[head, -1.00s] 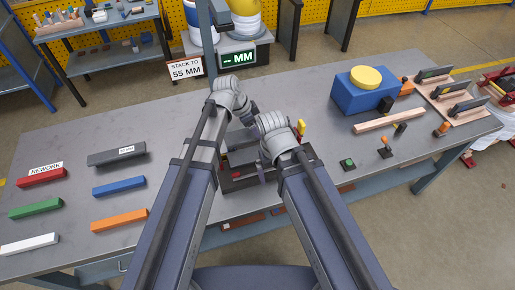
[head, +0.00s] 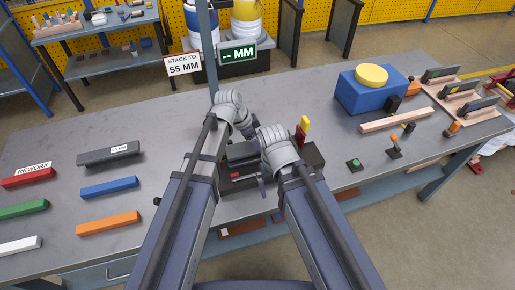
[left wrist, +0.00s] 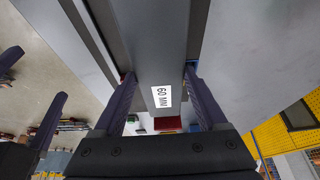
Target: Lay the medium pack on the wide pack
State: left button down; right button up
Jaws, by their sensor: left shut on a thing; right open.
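In the head view that grey pack (head: 241,151) shows between my wrists, over the dark stacking fixture (head: 314,155). My arms hide much of the fixture, so I cannot tell if the pack touches what is under it. My right gripper (head: 262,185) is open and empty beside the fixture's near side; its two fingers also show apart at the left of the left wrist view. Another labelled grey pack (head: 95,159) lies on the table at left.
Red (head: 28,178), green (head: 22,210), white (head: 20,246), blue (head: 108,187) and orange (head: 108,223) bars lie at left. A blue box with a yellow top (head: 365,98), a wooden strip (head: 397,119) and small controls stand at right. The display (head: 238,54) reads "-- MM".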

pick_arm(q)
jog(key=shift+f+b, duration=0.4)
jog(key=shift+f, duration=0.5)
pick_arm(e)
jog(key=shift+f, duration=0.9)
pick_arm(q)
jog(key=shift+f, duration=0.1)
pick_arm(e)
jog(key=shift+f, duration=0.1)
pick_arm(q)
grip_release()
jog(key=shift+p+v, duration=0.7)
jog(key=shift+v, duration=0.1)
pick_arm(e)
jog(key=shift+r, duration=0.8)
pick_arm(q)
jog(key=p+v, duration=0.9)
jog(key=v, duration=0.1)
jog(key=shift+r+p, duration=0.35)
jog(key=shift+p, duration=0.05)
pick_arm(e)
notch_tip(320, 180, up, 10)
